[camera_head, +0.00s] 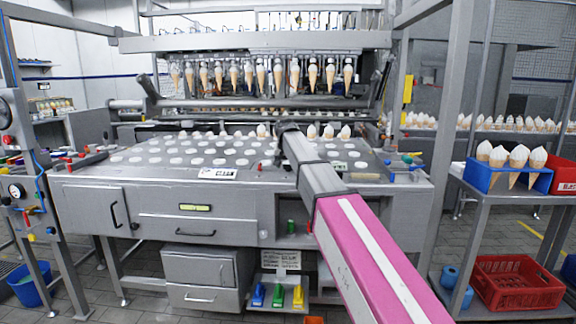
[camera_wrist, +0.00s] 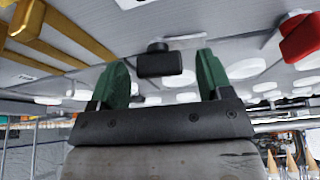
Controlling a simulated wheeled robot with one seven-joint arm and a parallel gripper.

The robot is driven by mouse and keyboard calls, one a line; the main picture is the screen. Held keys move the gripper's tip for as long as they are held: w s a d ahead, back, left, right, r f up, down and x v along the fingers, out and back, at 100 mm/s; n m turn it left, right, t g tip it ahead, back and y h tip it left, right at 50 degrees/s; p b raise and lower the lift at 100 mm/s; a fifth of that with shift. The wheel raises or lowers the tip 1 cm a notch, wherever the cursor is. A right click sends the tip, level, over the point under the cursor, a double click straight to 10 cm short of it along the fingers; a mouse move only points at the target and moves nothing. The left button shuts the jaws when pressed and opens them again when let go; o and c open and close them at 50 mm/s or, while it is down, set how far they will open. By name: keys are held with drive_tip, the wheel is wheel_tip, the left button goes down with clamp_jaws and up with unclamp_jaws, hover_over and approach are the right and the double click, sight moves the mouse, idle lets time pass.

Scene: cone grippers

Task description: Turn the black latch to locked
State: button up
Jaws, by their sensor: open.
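The black latch (camera_wrist: 160,60) shows in the wrist view as a dark rounded block with a small knob above it, on the grey metal surface. My gripper (camera_wrist: 162,70) has two green fingers, spread apart, one on each side of the latch. A gap shows between each finger and the latch, so I see no grip on it. In the head view my arm crosses from the lower right to the worktable (camera_head: 160,180). There I cannot make out the fingers or the latch. I cannot tell the latch's locked mark.
White discs cover the tabletop, with a few cones standing at its back. In the wrist view a red knob (camera_wrist: 301,38) is at upper right and a yellow bar (camera_wrist: 65,45) at upper left. A row of cones (camera_head: 262,75) hangs above. A blue cone holder (camera_head: 487,178) stands right.

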drive_tip(key=shift+c, duration=0.3)
drive_tip(key=c, duration=0.9)
drive_tip(key=shift+o, duration=0.2)
drive_tip(key=m, duration=0.2)
drive_tip(key=m+h, duration=0.1)
drive_tip(key=m, duration=0.1)
drive_tip(key=shift+a+g+h, duration=0.15)
drive_tip(key=shift+g+h, duration=0.15)
drive_tip(key=m+g+h, duration=0.1)
drive_tip(key=m, duration=0.3)
drive_tip(key=shift+w+r, duration=0.1)
drive_tip(key=m+g+h, duration=0.1)
drive_tip(key=m, duration=0.2)
drive_tip(key=shift+w+m, duration=0.1)
drive_tip(key=shift+m, duration=0.2)
drive_tip(key=shift+m+g, duration=0.8)
drive_tip(key=shift+m, duration=1.1)
